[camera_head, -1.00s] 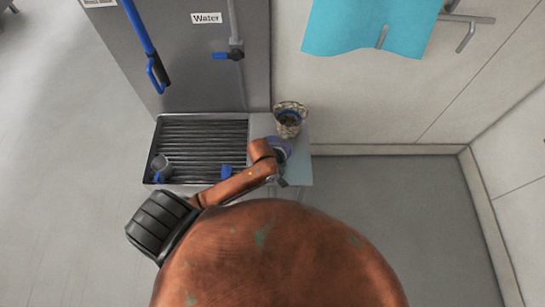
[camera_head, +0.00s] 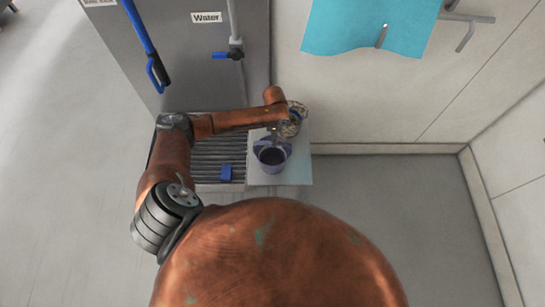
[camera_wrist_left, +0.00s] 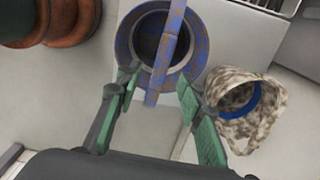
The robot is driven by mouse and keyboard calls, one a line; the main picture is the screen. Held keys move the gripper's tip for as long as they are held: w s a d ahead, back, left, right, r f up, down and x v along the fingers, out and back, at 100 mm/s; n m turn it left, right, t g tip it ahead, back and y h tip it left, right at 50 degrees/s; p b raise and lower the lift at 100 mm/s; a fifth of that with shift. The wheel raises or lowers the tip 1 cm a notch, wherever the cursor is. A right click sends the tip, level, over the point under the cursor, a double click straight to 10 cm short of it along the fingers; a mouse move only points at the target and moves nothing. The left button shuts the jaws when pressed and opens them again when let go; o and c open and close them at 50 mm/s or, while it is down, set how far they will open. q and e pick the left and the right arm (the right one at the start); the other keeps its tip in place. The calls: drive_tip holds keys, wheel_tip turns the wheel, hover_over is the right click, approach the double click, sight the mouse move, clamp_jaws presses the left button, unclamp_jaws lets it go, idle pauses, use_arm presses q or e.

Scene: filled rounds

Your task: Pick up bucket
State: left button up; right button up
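A blue-purple bucket (camera_head: 271,160) with a dark inside stands on a pale stand top (camera_head: 298,172). In the left wrist view the bucket (camera_wrist_left: 135,45) is worn blue and grey, with a flat handle (camera_wrist_left: 170,45) crossing over its opening. My left gripper (camera_wrist_left: 158,80) is open, its green-padded fingers apart at the bucket's near rim and the handle's lower end. Nothing shows clamped between them. In the head view my left arm's end covers the bucket's far side. My right gripper is in neither view.
A mottled beige container (camera_wrist_left: 248,105) with a blue inner ring stands close beside the bucket, near my right-hand finger; it also shows in the head view (camera_head: 296,113). A ribbed drain tray (camera_head: 208,170) holding a blue item (camera_head: 226,172) lies left. Wall stands behind; floor is clear at right.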

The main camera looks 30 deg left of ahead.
use_arm(q)
drive_tip(key=shift+s+a+f+p, duration=0.1)
drive_tip(key=shift+a+f+p, duration=0.15)
drive_tip(key=shift+f, duration=1.1)
drive_tip(key=shift+s+a+f+p, duration=0.15)
drive_tip(key=shift+f+p, duration=0.1)
drive_tip(key=shift+f, duration=1.05)
drive_tip(key=shift+w, duration=0.1)
clamp_jaws()
